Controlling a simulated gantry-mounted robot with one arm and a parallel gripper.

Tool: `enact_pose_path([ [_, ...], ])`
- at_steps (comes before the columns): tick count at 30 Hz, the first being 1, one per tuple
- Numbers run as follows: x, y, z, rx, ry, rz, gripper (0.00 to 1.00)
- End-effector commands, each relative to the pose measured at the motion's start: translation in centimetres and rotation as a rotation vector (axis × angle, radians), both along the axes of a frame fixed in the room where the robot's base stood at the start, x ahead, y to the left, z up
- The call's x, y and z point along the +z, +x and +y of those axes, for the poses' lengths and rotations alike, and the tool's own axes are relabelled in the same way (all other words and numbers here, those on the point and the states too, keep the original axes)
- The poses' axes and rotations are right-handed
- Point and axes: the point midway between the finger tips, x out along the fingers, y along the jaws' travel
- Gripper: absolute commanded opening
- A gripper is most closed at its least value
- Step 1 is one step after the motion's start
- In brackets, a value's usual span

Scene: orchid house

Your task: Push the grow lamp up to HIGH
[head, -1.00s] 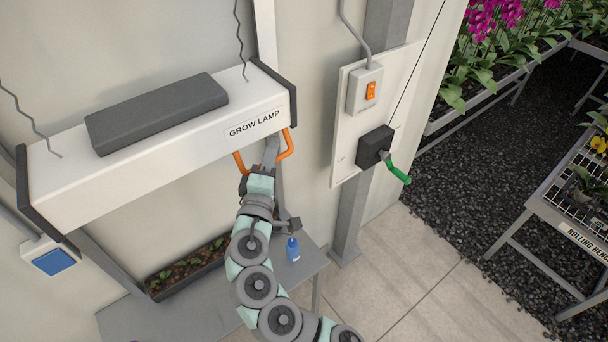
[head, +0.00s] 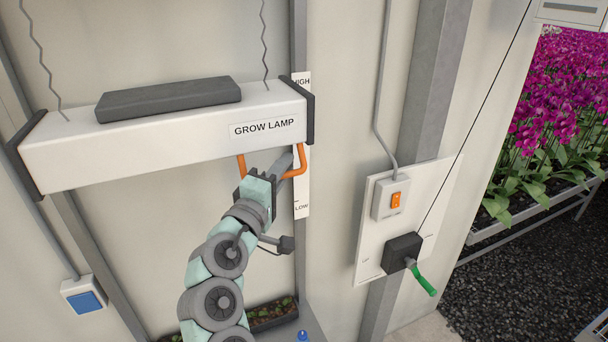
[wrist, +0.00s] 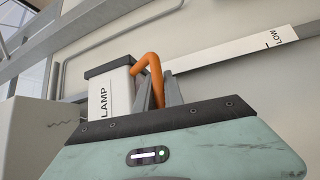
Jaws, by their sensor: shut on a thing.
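The grow lamp (head: 150,148) is a long white box with dark end caps, hung on two wavy cords, with its name label on the front. An orange handle (head: 303,158) hangs under its right end. My gripper (head: 286,168) is shut on this handle from below; the wrist view shows the grey fingers (wrist: 158,93) at the orange bar (wrist: 150,64). A white scale strip (head: 302,185) on the wall reads HIGH at its top and LOW lower down. The lamp's right end is beside the strip's upper part, near HIGH. The lamp partly covers the strip.
To the right, a wall panel (head: 368,255) carries an orange switch (head: 396,200) and a dark box with a green crank (head: 422,281). A blue-faced wall box (head: 87,301) is at lower left. A planter (head: 272,313) and a blue bottle top (head: 303,336) are below.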

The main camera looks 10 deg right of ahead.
Motion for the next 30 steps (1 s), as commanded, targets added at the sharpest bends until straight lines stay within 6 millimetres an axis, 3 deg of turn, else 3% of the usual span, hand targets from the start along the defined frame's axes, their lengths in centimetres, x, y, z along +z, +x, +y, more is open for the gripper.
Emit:
enact_pose_path([
  [10,0.65,-0.11,-0.02,-0.001,-0.004,-0.010,0.00],
  [11,0.67,-0.12,-0.01,-0.001,-0.003,-0.011,0.15],
  [18,0.50,-0.08,0.04,0.000,-0.003,-0.008,0.34],
  [30,0.16,-0.81,0.57,0.002,-0.003,-0.008,0.34],
])
